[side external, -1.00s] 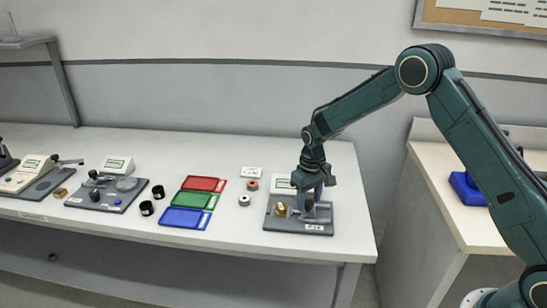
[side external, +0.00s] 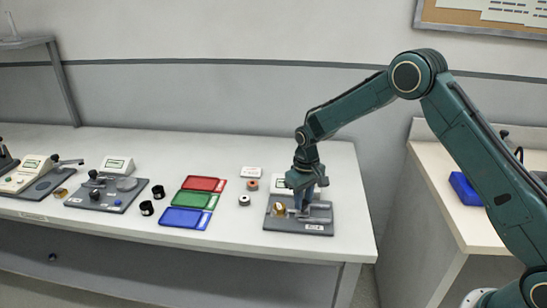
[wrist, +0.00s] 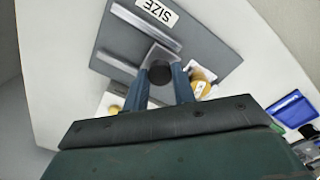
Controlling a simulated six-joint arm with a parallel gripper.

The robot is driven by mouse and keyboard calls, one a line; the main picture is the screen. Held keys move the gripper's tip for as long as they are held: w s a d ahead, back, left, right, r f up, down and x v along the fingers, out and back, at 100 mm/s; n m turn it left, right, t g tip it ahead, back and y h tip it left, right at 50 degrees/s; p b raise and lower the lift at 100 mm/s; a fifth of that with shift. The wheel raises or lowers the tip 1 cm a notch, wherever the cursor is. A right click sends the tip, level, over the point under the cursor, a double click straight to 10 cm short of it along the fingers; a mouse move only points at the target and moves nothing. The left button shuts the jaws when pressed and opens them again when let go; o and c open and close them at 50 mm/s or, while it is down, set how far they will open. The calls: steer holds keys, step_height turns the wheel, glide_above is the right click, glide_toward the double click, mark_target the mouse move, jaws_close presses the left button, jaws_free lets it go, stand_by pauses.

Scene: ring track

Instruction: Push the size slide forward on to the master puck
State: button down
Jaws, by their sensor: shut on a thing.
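The size station is a grey base plate (side external: 290,226) with a label on its front edge. It also shows in the wrist view (wrist: 205,40), with the word SIZE on it. My gripper (side external: 306,203) is low over this plate. In the wrist view its two blue fingers (wrist: 161,84) are shut on a round black knob (wrist: 160,71), which seems to top the grey size slide (wrist: 158,52) between two rails. A brass-coloured piece (side external: 279,209), perhaps the master puck, is just left of my gripper; a yellow piece (wrist: 200,86) shows beside the right finger. Contact with the slide cannot be told.
A white readout box (side external: 279,183) stands behind the plate. Red (side external: 205,184), green (side external: 194,200) and blue (side external: 185,217) trays and small rings (side external: 244,200) lie to the left. Further gauge stations (side external: 107,190) stand farther left. The bench right of the plate is clear.

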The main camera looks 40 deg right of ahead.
steer(key=shift+w+a, duration=0.2)
steer(key=shift+w, duration=0.05)
steer(key=c, duration=1.1)
jaws_free()
steer(key=shift+c, duration=0.2)
step_height(320, 180, up, 14)
